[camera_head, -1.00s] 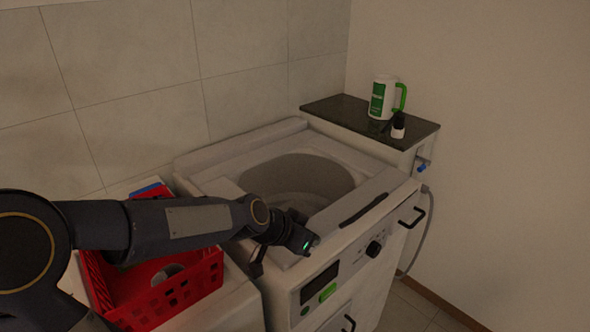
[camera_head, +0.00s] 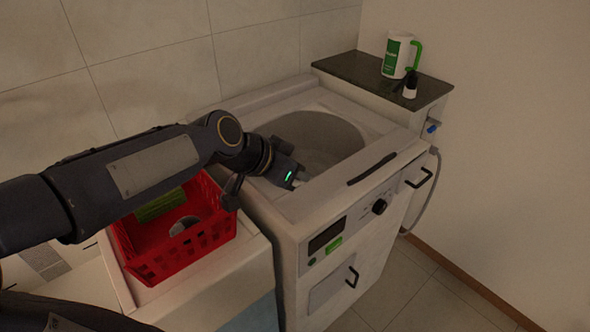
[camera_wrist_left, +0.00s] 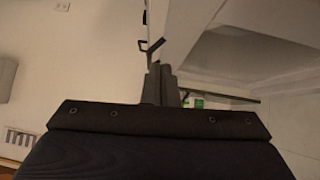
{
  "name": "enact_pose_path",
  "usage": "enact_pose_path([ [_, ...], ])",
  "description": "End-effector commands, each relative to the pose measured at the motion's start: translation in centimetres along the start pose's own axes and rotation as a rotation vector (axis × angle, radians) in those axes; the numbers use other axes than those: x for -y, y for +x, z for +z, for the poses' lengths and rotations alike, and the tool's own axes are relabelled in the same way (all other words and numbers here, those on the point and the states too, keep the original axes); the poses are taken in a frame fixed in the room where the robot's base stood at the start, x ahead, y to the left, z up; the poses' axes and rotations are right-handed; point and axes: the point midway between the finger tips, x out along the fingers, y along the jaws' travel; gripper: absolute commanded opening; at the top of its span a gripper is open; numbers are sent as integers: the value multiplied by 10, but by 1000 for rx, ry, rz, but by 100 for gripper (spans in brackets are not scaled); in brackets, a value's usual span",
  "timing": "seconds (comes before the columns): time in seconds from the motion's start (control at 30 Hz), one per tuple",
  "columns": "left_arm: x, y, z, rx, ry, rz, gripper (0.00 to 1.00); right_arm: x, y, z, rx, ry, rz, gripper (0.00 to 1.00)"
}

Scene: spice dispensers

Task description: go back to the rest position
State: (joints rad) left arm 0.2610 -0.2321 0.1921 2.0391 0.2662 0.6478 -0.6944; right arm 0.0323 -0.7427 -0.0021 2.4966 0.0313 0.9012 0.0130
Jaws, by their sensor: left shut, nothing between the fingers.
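My left gripper (camera_head: 300,178) is over the near rim of the white top-loading washing machine (camera_head: 318,217), at the edge of its open round tub (camera_head: 325,142). In the left wrist view the gripper's fingers (camera_wrist_left: 160,82) are together with nothing between them. My left arm comes in from the left and passes above the red basket. My right gripper is not in either view.
A red basket (camera_head: 180,255) with a few items inside stands on a white surface left of the washer. A dark countertop (camera_head: 350,75) at the back right holds a white-and-green jug (camera_head: 392,58) and a small black-and-white bottle (camera_head: 410,90). Tiled floor (camera_head: 425,290) at lower right is clear.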

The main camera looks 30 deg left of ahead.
Motion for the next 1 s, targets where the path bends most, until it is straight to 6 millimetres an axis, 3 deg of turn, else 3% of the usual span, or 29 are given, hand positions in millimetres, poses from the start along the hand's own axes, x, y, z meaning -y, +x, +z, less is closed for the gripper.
enact_pose_path([
  [0.33,-6,-18,5,10,-20,-1,0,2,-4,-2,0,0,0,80],
  [0.43,-25,-40,29,52,-109,-2,0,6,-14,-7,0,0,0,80],
  [0.53,-48,-63,68,113,-246,-7,0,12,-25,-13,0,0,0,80],
  [0.7,-76,-83,127,196,-448,-19,0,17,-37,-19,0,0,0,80],
  [0.8,-83,-85,145,221,-508,-24,0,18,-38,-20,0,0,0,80],
  [1.0,-84,-84,149,227,-524,-26,0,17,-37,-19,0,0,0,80],
])
